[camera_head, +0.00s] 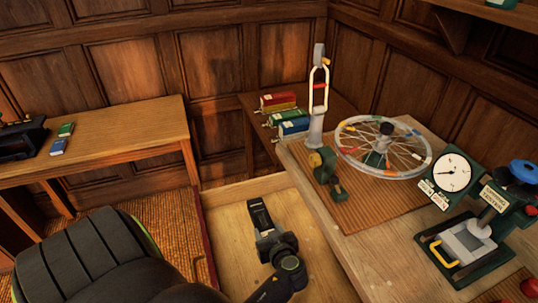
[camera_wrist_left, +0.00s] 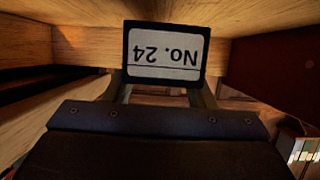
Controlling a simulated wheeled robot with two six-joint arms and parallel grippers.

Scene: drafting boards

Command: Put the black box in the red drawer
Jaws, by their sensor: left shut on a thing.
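The red drawer stands open beside the workbench. Its red front (camera_head: 206,240) shows edge-on, and its pale wooden inside (camera_head: 235,225) lies under my left gripper (camera_head: 265,228). The gripper is shut on the black box (camera_head: 261,213) and is over or within the drawer; its height above the floor is unclear. In the left wrist view the black box (camera_wrist_left: 165,80) sits between the fingers, its white "No. 24" label upside down. Pale drawer walls and the red front (camera_wrist_left: 275,75) surround it there. My right gripper is out of view.
The workbench (camera_head: 350,235) at right carries a spoked wheel (camera_head: 430,155), a stand (camera_head: 317,100), a dial gauge (camera_head: 452,172) and a green device (camera_head: 465,245). Coloured boxes (camera_head: 285,115) sit on a back table. A side table (camera_head: 110,135) stands left.

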